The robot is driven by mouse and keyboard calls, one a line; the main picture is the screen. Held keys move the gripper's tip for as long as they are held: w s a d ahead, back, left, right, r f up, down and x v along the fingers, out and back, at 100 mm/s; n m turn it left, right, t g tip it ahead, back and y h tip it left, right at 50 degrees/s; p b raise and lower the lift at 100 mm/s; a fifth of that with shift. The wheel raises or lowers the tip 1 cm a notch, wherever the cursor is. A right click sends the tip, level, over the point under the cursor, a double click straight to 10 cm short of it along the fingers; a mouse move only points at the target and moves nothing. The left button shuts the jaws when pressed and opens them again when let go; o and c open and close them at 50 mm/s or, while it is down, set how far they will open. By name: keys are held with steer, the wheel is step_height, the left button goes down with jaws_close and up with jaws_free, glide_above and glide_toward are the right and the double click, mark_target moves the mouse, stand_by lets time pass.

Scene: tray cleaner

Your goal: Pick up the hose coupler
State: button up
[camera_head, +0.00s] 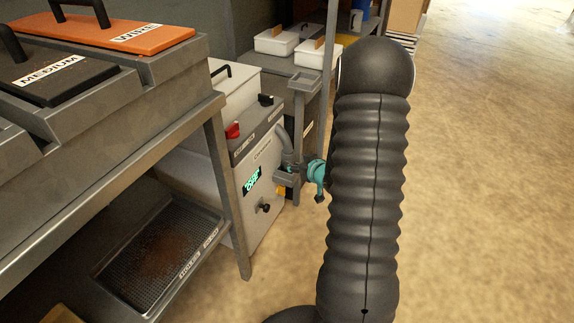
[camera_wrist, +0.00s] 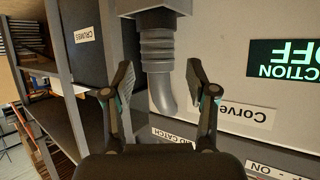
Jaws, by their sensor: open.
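The hose coupler (camera_wrist: 157,48) shows in the wrist view as a grey ribbed cuff on the end of a curved grey hose (camera_wrist: 163,95). It meets a grey bracket (camera_wrist: 152,9) at the top of that view. My gripper (camera_wrist: 160,88) is open and empty, with one finger to each side of the hose and the coupler between and just beyond the fingertips. In the head view the grey hose (camera_head: 283,139) runs down the side of the machine, and my teal gripper (camera_head: 317,176) is beside the bracket (camera_head: 286,175). My arm hides part of the gripper there.
The machine (camera_head: 262,165) has a lit display, a red knob and a black knob. A grey post (camera_head: 302,100) with a small tray stands close behind the hose. A bench with lidded bins (camera_head: 110,75) and a mesh tray (camera_head: 160,250) is at left. Floor at right is clear.

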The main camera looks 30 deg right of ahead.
mark_target(291, 158)
steer(key=shift+x, duration=3.45)
steer(key=shift+w+d+r, duration=0.1)
steer(key=shift+d+r, duration=0.05)
steer(key=c, duration=1)
